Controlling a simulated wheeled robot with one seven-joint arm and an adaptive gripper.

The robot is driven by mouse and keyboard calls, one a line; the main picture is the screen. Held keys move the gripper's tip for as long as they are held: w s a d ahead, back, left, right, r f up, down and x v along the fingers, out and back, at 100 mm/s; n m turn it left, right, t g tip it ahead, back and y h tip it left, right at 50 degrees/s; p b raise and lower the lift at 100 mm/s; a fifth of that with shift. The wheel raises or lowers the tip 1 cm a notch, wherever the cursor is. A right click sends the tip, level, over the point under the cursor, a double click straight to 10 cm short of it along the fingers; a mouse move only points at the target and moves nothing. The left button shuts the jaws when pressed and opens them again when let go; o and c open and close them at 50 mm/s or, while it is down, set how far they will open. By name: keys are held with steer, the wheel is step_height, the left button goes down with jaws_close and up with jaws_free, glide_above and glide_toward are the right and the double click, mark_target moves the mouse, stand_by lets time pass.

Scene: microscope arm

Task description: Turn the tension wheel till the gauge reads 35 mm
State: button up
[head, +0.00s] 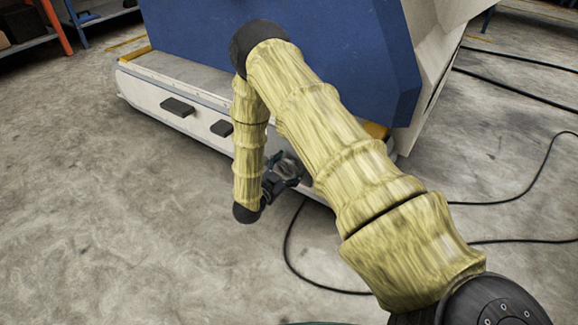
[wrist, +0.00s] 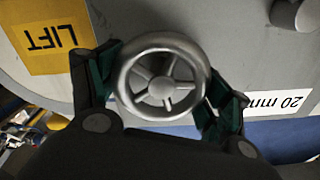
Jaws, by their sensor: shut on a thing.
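The tension wheel (wrist: 161,89) is a grey metal handwheel with several spokes, in the middle of the wrist view. My gripper (wrist: 163,92) is shut on its rim, with one dark green finger pad at the left and one at the right. A white plate (wrist: 283,102) reading "20 mm" shows at the right, its left end hidden behind a finger; I cannot tell whether this is the gauge. In the head view my gripper (head: 284,171) is at the low side of the blue and white machine (head: 300,45), and the wheel is mostly hidden there.
A yellow plate (wrist: 47,37) marked "LIFT" and a grey knob (wrist: 293,14) sit on the grey panel by the wheel. Dark pedals or blocks (head: 177,107) jut from the machine's base. Black cables (head: 520,180) lie on the floor at the right. The floor at the left is clear.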

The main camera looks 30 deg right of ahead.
steer(key=shift+r+p, duration=0.2)
steer(key=shift+p, duration=0.15)
steer(key=shift+r+n+p, duration=0.15)
steer(key=shift+n+p, duration=0.55)
steer(key=shift+p, duration=0.3)
steer(key=n+p, duration=0.2)
steer(key=p, duration=0.1)
steer(key=shift+w, duration=0.1)
steer(key=n+p, duration=0.3)
steer(key=p, duration=0.1)
steer(key=shift+w+n, duration=0.1)
steer(key=shift+n, duration=0.3)
steer(key=n+p, duration=0.3)
steer(key=shift+w+a+n, duration=0.1)
steer(key=shift+n, duration=0.2)
steer(key=n, duration=0.2)
steer(key=n+p, duration=0.1)
steer(key=n, duration=0.1)
steer(key=n+p, duration=0.1)
steer(key=n, duration=0.1)
steer(key=shift+w+f, duration=0.1)
steer(key=shift+f, duration=0.25)
steer(key=n, duration=0.3)
steer(key=n+p, duration=0.1)
steer(key=n, duration=0.2)
steer(key=shift+a+f+n, duration=0.1)
steer(key=shift+f+n, duration=0.1)
steer(key=shift+n, duration=0.2)
